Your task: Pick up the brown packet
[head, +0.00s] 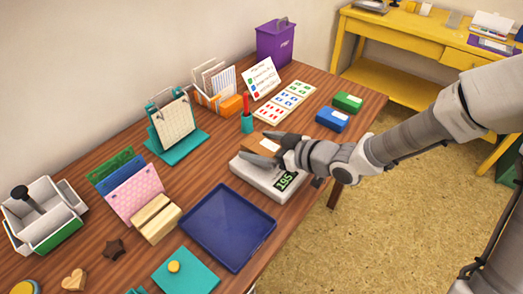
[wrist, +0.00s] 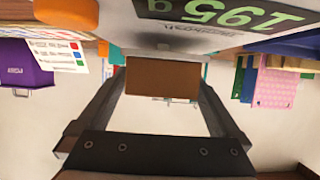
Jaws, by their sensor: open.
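The brown packet (head: 262,144) lies on top of the white scale (head: 262,176), whose display reads 195. My gripper (head: 257,146) is open at the scale, with one finger on each side of the packet. In the wrist view, which looks upside down, the packet (wrist: 162,80) shows between the open fingertips (wrist: 162,88), and the scale's display (wrist: 222,13) is at the top edge. The fingers look close to the packet's sides. I cannot tell whether they touch it.
A blue tray (head: 228,229) lies just left of the scale. A teal cup with a red pen (head: 247,124) stands close behind the gripper. Blue (head: 332,119) and green (head: 348,102) inkpads lie to the right. The wooden table's front edge is close to the scale.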

